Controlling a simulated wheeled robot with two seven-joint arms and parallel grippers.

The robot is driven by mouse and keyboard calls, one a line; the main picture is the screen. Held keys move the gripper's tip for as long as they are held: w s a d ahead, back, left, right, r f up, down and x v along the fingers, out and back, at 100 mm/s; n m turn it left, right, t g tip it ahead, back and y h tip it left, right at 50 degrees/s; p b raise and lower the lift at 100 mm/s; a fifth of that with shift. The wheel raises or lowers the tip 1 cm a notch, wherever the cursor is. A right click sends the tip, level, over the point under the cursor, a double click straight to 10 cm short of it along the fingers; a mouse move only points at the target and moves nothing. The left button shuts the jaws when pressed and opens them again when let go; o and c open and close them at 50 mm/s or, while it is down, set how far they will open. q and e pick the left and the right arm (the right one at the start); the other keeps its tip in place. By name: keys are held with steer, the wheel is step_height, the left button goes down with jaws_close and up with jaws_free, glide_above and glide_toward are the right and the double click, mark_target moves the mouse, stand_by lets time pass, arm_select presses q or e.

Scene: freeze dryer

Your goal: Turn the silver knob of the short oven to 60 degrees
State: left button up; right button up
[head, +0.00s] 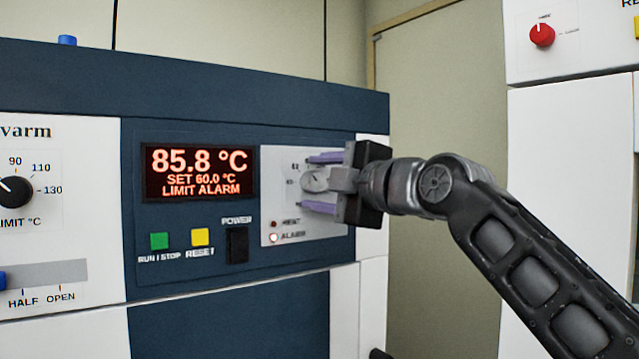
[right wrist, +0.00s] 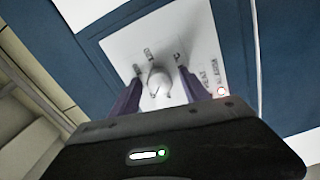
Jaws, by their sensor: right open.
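The short oven's panel carries a silver knob (head: 315,180) on a pale plate, with a small dial scale around it that my gripper partly hides. The display (head: 199,172) reads 85.8 °C, SET 60.0 °C, LIMIT ALARM. My right gripper (head: 322,182) is open at the plate, one finger above the knob and one below in the head view. In the right wrist view the silver knob (right wrist: 159,82) lies between the two spread fingers (right wrist: 157,92). Whether a finger touches it I cannot tell. My left gripper is not in view.
Left of the plate are a green button (head: 159,241), a yellow reset button (head: 200,237) and a black power switch (head: 237,245). A lit alarm lamp (head: 273,238) sits below the knob. A black limit dial (head: 14,191) is at far left. A red knob (head: 542,35) is on another cabinet.

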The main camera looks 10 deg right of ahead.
steer(key=shift+s+d+f+b, duration=0.1)
steer(key=shift+s+d+b, duration=0.2)
steer(key=shift+s, duration=0.25)
steer(key=b+v, duration=0.2)
steer(key=v, duration=0.4)
steer(key=shift+s, duration=0.25)
